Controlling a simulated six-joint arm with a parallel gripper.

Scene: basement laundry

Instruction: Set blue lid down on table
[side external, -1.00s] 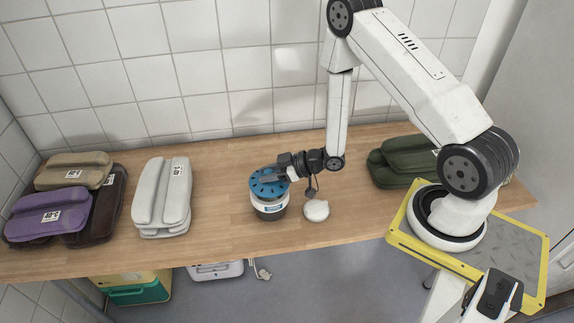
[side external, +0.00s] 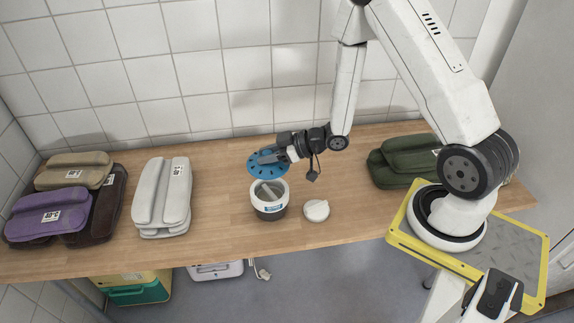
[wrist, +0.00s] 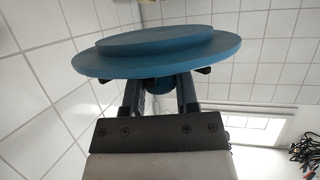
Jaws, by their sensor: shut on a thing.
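The blue lid (side external: 262,166) is a round disc with dark holes near its rim. My gripper (side external: 270,157) is shut on it and holds it in the air, above and slightly behind the jar. In the wrist view the lid (wrist: 157,50) spans the top of the picture, with my gripper (wrist: 160,85) closed on its middle. The jar (side external: 270,205) is white and dark grey with a blue label, and it stands open on the wooden table (side external: 215,200). Something grey shows inside its mouth.
A small white round object (side external: 316,210) lies right of the jar. A light grey folded bundle (side external: 162,198) lies to the left, with purple (side external: 48,213), brown and tan bundles beyond. A green bundle (side external: 405,160) lies right. Bare table shows between the grey bundle and the jar.

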